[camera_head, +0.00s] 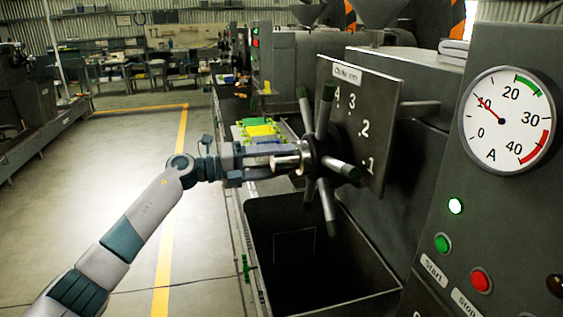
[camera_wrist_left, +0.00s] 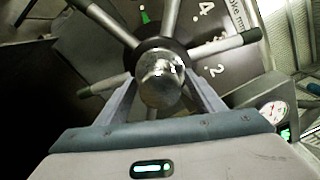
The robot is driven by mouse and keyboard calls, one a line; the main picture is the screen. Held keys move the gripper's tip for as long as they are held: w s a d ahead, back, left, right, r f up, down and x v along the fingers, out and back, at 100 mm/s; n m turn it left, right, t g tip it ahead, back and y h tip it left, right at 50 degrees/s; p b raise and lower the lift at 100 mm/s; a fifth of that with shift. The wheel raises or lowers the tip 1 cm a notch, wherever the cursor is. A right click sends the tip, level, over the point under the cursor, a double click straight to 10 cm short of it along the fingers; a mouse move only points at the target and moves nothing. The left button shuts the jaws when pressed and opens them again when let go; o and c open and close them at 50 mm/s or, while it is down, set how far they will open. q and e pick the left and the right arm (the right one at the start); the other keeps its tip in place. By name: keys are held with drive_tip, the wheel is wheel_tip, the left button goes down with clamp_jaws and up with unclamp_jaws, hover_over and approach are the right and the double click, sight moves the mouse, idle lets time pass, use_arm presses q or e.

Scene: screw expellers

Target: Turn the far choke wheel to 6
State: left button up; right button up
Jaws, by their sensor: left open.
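A choke wheel (camera_head: 322,172) with several dark-tipped spokes stands in front of a dark choke plate (camera_head: 382,112) marked with numbers; 1, 2, 3 and 4 can be read, and no 6 shows. In the left wrist view the wheel's rounded metal hub end (camera_wrist_left: 162,80) is in the middle, and a green pointer (camera_wrist_left: 145,16) shows near the 4. My left gripper (camera_head: 298,161) is at the hub. Its open fingers (camera_wrist_left: 160,92) stand on either side of the hub end; I cannot tell whether they touch it. My right gripper is out of view.
An open dark bin (camera_head: 262,207) lies below the wheel. At right, a panel carries a round gauge (camera_head: 507,118) reading about 10, a lit lamp (camera_head: 455,206), a green start button (camera_head: 442,243) and a red stop button (camera_head: 480,280). Clear floor lies left.

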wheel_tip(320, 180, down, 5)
drive_tip(key=b, duration=0.5)
use_arm(q)
drive_tip(key=b+v, duration=0.1)
drive_tip(key=v, duration=1.6)
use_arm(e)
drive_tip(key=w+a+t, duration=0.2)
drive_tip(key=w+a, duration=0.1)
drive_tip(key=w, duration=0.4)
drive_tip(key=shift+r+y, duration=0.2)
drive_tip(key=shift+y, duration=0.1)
